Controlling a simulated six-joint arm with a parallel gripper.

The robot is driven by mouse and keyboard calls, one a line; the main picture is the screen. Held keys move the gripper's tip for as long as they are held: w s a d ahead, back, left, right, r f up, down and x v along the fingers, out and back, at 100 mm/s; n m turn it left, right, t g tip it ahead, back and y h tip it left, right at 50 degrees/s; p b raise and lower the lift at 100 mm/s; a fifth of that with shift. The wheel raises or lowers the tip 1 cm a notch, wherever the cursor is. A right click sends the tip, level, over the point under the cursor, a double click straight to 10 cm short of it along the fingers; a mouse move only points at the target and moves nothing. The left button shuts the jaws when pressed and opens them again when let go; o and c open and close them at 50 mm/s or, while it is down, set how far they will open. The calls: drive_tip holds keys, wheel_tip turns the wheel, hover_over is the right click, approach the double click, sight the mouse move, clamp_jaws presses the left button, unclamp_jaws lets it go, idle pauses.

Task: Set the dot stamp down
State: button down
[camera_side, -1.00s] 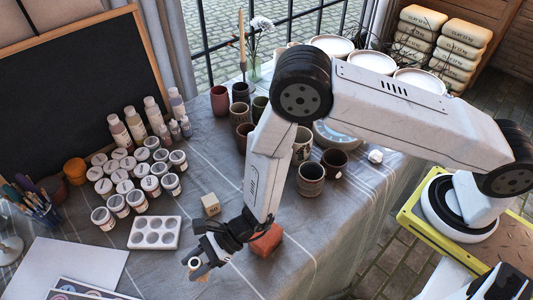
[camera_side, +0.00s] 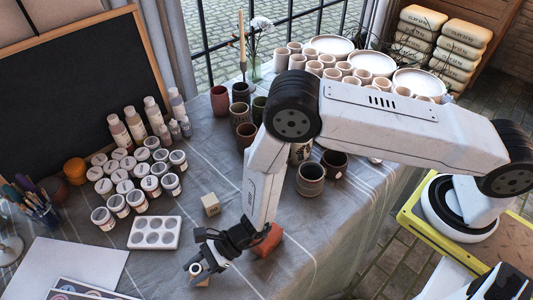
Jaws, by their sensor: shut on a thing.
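The dot stamp (camera_side: 197,270) is a small, pale, roughly cylindrical piece between the fingers of my gripper (camera_side: 194,267). My gripper is shut on it, low over the grey tablecloth in front of the palette. A light wooden piece shows just below the stamp, but I cannot tell whether it is part of the stamp or whether it touches the cloth. The fingers hide part of the stamp.
A reddish block (camera_side: 268,240) lies right beside my wrist. A small wooden cube (camera_side: 210,204) stands behind it. A white palette (camera_side: 154,233) with round wells lies to the left, near several paint jars (camera_side: 103,217). Cups (camera_side: 311,180) stand to the right.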

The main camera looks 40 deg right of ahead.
drive_tip(key=shift+f, duration=0.15)
drive_tip(key=shift+c, duration=1.4)
unclamp_jaws()
drive_tip(key=shift+d+r, duration=0.1)
drive_tip(key=shift+r, duration=0.1)
drive_tip(key=v, duration=1.1)
drive_tip(key=shift+d, duration=0.35)
drive_tip(key=shift+s+r, duration=0.1)
drive_tip(key=shift+r, duration=0.05)
